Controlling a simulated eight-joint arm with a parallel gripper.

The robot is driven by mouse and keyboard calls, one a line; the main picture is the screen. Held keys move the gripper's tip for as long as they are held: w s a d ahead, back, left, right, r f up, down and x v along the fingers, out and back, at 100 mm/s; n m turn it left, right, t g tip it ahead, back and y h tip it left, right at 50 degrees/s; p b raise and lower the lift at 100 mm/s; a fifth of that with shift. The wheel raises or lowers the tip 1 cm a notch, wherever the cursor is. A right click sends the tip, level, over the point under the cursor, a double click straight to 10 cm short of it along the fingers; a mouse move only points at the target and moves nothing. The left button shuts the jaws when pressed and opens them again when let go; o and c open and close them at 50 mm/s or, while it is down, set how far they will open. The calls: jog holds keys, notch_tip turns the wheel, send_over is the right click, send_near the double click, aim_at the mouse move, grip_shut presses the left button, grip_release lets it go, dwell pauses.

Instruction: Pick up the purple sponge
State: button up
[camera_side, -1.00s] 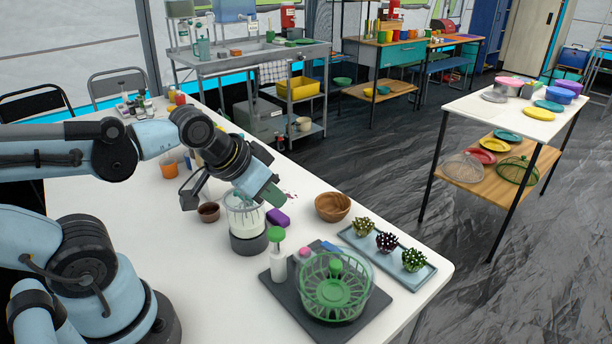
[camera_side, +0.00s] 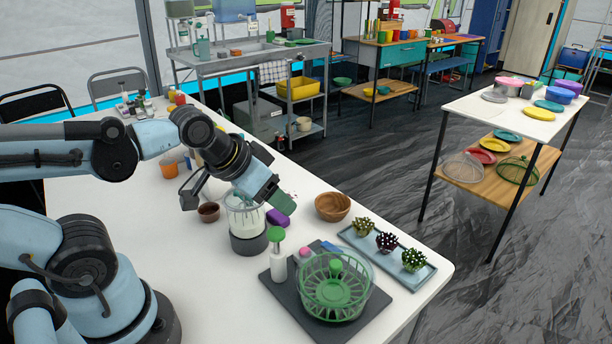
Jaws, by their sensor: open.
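The purple sponge (camera_side: 278,218) lies on the white table (camera_side: 200,290), just right of and behind a clear jar with a dark base (camera_side: 247,238). Its far part is partly hidden by a green-tipped finger of mine. My gripper (camera_side: 236,202) is open and empty, with its fingers spread wide. One finger is above the sponge side, the other is to the left, above the small brown bowl side. The jar shows between and below the fingers. I cannot tell the exact height of the fingertips above the sponge.
A wooden bowl (camera_side: 332,207) stands right of the sponge. In front are a dark tray (camera_side: 290,300) with a green-topped bottle (camera_side: 278,252) and a green spinner basket (camera_side: 336,288). A blue-grey tray (camera_side: 408,280) holds three spotted plants. A small brown bowl (camera_side: 208,211) stands left. The front left of the table is clear.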

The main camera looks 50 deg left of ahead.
jog(key=o, duration=0.5)
jog(key=shift+o, duration=0.2)
